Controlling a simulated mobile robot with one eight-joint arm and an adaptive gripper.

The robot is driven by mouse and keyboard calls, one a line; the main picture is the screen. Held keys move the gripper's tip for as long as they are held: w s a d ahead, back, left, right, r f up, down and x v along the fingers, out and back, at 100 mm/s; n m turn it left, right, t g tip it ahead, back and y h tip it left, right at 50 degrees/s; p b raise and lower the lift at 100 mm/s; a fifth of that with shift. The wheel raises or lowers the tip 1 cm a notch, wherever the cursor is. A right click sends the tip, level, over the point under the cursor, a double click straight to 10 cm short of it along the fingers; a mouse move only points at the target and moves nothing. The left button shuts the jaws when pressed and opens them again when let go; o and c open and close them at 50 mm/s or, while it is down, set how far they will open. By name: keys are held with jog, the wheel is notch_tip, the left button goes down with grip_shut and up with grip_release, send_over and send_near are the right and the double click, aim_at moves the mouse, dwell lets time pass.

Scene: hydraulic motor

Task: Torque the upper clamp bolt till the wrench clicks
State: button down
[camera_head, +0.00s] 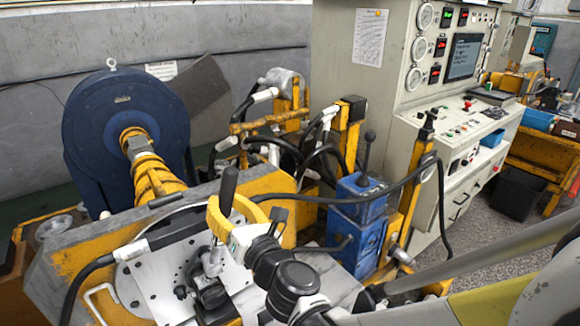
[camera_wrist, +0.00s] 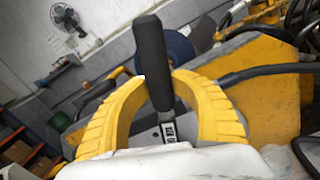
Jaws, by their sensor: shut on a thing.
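The wrench's black handle (camera_head: 228,190) stands up, slightly tilted, out of my yellow-fingered gripper (camera_head: 230,216). The wrist view shows the same black handle (camera_wrist: 152,58), with a grey shaft bearing a small scale label below it, between the two curved yellow fingers of my gripper (camera_wrist: 160,88). My gripper is shut on the wrench. Below it in the head view a grey metal piece (camera_head: 213,262) stands by the black hydraulic motor (camera_head: 208,293) at the pale mounting plate (camera_head: 160,285). The upper clamp bolt and the wrench's lower end cannot be made out.
A big blue round housing (camera_head: 125,115) with a yellow shaft stands behind the plate. Black hoses and yellow posts crowd the middle. A blue block with a lever (camera_head: 357,205) stands right of my gripper. A grey control console (camera_head: 455,130) is at the back right.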

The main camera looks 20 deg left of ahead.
jog(key=shift+w, duration=0.2)
jog(key=shift+w+d+f+m+b, duration=0.25)
jog(key=shift+w+d+m+b, duration=0.05)
jog(key=shift+w+d+m, duration=0.15)
jog(key=shift+w+d+f+m+b, duration=0.25)
jog(key=shift+w+d+m, duration=0.1)
jog(key=shift+w+m, duration=0.1)
dwell(0.4)
jog(key=shift+w+d+f+m+b, duration=0.4)
jog(key=shift+w+d+m+b, duration=0.05)
jog(key=shift+w+m, duration=0.15)
jog(key=shift+s+a+r, duration=0.1)
jog(key=shift+s+a, duration=0.05)
dwell(0.3)
jog(key=shift+s+d, duration=0.35)
jog(key=shift+s, duration=0.05)
